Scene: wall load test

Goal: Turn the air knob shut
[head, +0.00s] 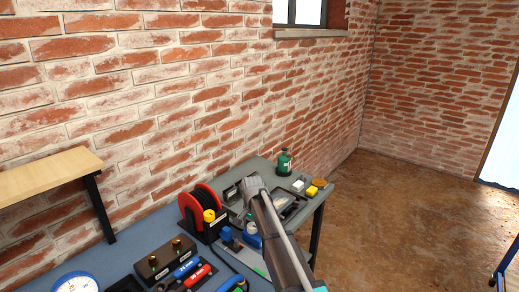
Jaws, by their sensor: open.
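A dark box (164,262) with brass knobs stands on the bench at the lower left. One brass knob (153,261) is at its left and another (176,244) at its right. I cannot tell which one is the air knob, or how far either is turned. My arm reaches in from the lower right over the bench. My gripper (251,188) is at its far end, to the right of and beyond the box, apart from the knobs. It is open; its fingers are hard to make out and nothing shows held in it.
A red reel (190,204) with black hose stands between the box and my gripper. A white-faced gauge (76,286) and red and blue tools (196,275) lie near the box. A green bottle (284,163) stands at the far end. A wooden shelf (45,174) juts out at left.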

